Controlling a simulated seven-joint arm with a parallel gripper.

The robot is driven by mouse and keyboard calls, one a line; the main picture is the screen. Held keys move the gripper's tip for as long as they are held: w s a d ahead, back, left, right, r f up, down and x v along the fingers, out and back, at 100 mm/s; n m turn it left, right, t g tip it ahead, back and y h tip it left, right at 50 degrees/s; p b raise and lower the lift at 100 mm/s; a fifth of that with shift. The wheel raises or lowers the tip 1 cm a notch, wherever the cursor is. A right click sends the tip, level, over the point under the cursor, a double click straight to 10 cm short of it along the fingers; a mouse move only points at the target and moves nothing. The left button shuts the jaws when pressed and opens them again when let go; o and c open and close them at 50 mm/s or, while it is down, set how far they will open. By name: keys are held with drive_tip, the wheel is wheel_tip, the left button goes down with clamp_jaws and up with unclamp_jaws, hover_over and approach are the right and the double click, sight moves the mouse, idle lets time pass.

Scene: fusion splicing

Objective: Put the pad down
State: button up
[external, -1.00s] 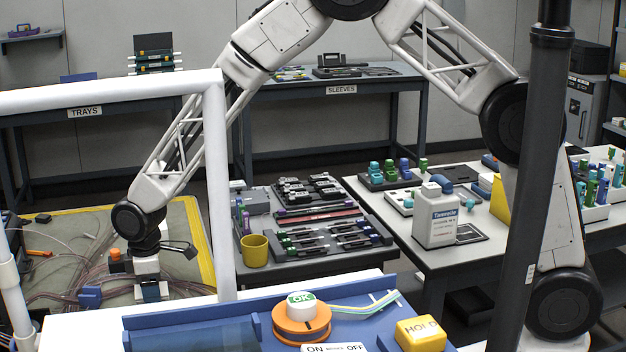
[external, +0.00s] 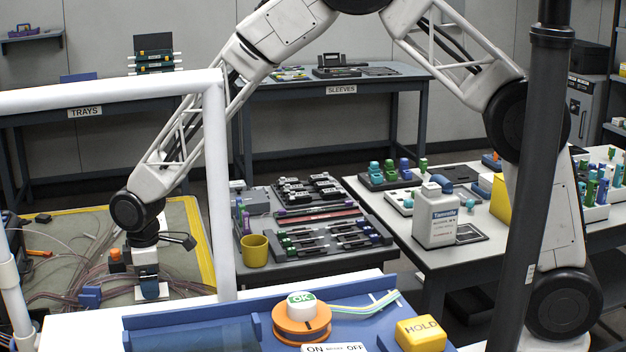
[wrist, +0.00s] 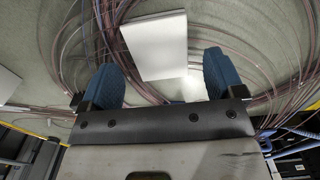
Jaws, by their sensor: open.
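A flat white square, which looks like the pad (wrist: 154,47), lies on the grey-green mat among thin reddish fibres in the wrist view. My gripper (wrist: 164,78) is open, with its two blue fingers spread apart on either side of the square's near end. The square appears free of both fingers. In the external view my gripper (external: 151,289) is low over the mat at the lower left. A white edge of the pad (external: 139,295) shows beside the fingers there; the rest is hidden.
The yellow-edged mat (external: 190,262) carries loose fibre coils and a blue block (external: 90,296). A white frame post (external: 217,190) stands in front of it. A yellow cup (external: 254,250) and a rack of parts are to the right.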

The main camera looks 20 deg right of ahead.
wheel_tip(320, 180, up, 10)
idle(0.5)
idle(0.5)
idle(0.4)
